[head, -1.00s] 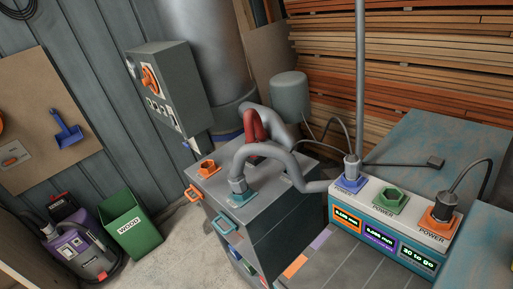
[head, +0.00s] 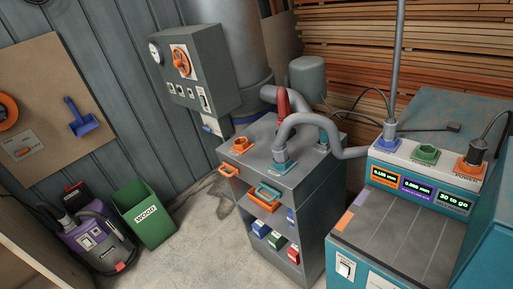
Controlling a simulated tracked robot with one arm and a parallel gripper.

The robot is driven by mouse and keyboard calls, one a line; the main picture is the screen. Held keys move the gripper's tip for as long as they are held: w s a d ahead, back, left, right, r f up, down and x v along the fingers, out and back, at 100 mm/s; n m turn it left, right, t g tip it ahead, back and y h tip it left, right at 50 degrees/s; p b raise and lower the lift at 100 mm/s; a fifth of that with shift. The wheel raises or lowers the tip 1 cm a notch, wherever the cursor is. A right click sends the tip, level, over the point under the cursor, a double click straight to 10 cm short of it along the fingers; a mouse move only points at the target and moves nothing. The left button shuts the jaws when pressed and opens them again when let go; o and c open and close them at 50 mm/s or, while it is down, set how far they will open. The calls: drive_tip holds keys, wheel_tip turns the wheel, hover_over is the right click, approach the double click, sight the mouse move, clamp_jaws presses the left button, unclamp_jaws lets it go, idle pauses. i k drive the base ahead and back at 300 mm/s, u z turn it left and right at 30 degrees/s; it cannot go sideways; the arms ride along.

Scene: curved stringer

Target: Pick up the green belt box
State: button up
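Several small belt boxes sit in a row on the lower open shelf of the grey cabinet (head: 315,225). A blue box (head: 260,229) is at the left and a red box (head: 293,255) at the right. The box between them (head: 277,241) looks green, though it is small and its colour is hard to make out. The cabinet front is now turned toward me, with the boxes' front faces showing. My gripper is not in view.
A teal machine (head: 400,225) stands to the right. A green WOOD bin (head: 145,213) and purple vacuum (head: 95,240) stand left. Floor (head: 195,235) before the cabinet is clear.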

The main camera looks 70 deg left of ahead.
sight(277, 240)
drive_tip(key=k, duration=0.95)
drive_tip(key=u, duration=1.65)
drive_tip(key=i, duration=1)
drive_tip(key=z, duration=0.05)
